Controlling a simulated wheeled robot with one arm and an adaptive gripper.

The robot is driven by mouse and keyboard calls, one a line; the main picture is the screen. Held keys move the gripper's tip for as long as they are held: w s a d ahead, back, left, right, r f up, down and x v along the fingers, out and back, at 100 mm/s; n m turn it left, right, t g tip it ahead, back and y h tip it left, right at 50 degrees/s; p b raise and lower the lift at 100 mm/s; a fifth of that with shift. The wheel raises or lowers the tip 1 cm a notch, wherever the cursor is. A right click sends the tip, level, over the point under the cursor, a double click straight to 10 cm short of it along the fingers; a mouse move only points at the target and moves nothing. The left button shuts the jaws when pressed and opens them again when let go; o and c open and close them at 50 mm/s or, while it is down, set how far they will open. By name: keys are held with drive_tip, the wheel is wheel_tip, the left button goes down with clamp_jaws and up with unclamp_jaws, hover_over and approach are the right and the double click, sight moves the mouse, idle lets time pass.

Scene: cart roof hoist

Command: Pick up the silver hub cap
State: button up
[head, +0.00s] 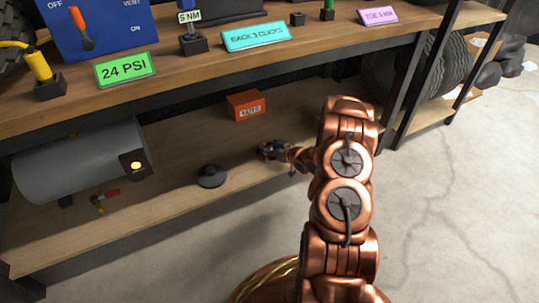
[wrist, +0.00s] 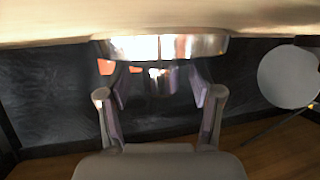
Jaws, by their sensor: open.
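The silver hub cap (head: 211,178) lies flat on the lower wooden shelf and looks dark in the head view. A small raised part shows at its middle. My gripper (head: 265,151) is low over the same shelf, to the right of the hub cap and apart from it. In the wrist view, which looks upside down, the shiny hub cap (wrist: 165,46) lies beyond the fingertips. My gripper (wrist: 158,86) is open there, with nothing held between the fingers.
A grey tank (head: 80,160) lies on the shelf at left; its round end (wrist: 287,76) shows in the wrist view. An orange box (head: 246,105) stands behind the hub cap. The upper shelf (head: 190,62) overhangs this space. Bare shelf surrounds the hub cap.

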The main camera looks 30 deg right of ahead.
clamp_jaws()
idle(0.6)
drive_tip(key=shift+r, duration=0.1)
